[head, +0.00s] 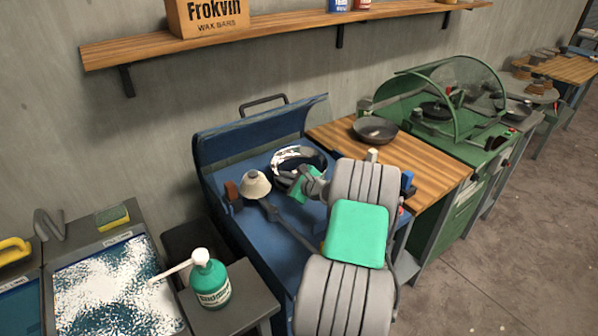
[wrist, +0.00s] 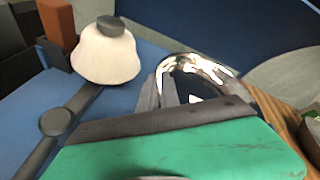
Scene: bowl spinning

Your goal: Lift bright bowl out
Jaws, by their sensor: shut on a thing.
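The bright, mirror-like bowl (head: 298,155) is inside the blue machine (head: 236,148), toward its back right. It also shows in the wrist view (wrist: 205,68), where its shiny rim rises beyond my fingers. My gripper (head: 307,180) reaches into the machine from the right and is shut on the near side of the bowl. In the wrist view my grey fingers (wrist: 168,90) meet the bowl's near left rim. My green hand housing covers the bowl's lower part, so I cannot tell whether it touches the machine.
A cream cone (head: 255,184) on a dark arm stands close left of my gripper, with a brown block (wrist: 58,22) beyond it. The machine's raised back panel is behind the bowl. A dark bowl (head: 375,130) sits on the wooden top (head: 425,160) at right, which has free room.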

